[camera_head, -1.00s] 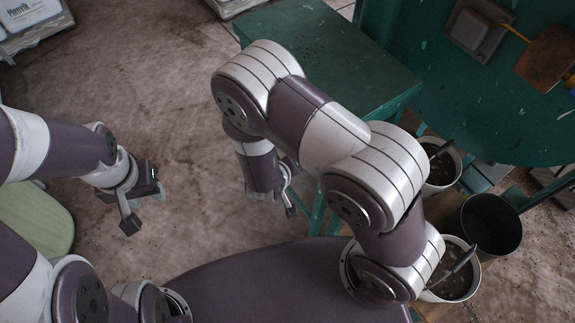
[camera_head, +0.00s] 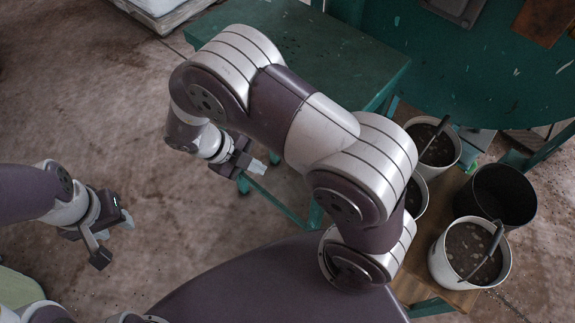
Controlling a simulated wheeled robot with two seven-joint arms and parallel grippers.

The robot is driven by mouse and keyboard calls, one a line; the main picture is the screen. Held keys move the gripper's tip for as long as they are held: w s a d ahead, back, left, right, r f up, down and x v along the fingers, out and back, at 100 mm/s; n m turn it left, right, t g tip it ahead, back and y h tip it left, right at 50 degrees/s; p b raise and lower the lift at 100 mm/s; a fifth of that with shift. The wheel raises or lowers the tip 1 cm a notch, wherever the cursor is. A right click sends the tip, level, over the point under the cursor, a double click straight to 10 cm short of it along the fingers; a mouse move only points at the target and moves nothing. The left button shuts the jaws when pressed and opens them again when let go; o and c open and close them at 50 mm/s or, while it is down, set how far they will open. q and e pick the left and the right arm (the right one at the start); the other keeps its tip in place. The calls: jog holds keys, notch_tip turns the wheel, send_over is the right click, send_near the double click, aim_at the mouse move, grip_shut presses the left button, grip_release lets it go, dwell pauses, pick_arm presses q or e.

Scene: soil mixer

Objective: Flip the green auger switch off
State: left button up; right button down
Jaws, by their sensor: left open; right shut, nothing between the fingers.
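I cannot make out a green auger switch in this view. The green machine (camera_head: 460,75) stands at the upper right, with a grey box (camera_head: 455,8) on it cut off by the top edge. My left gripper (camera_head: 114,238) is open and empty over the bare floor at the left. My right gripper (camera_head: 254,166) is shut and empty, in front of the green table and well to the left of the machine. My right arm crosses the middle of the view and hides part of the table.
A green table (camera_head: 330,50) stands at the top middle. At the right, a wooden stand (camera_head: 420,260) holds white buckets of soil (camera_head: 470,252) with tools in two of them, and an empty black bucket (camera_head: 495,195). A rusty plate (camera_head: 543,20) is at the top right.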

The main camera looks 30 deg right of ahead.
jog(key=d+f, duration=0.9)
dwell(0.3)
jog(key=shift+w+d+f+h, duration=0.15)
jog(key=shift+d+h, duration=0.05)
jog(key=shift+h, duration=0.2)
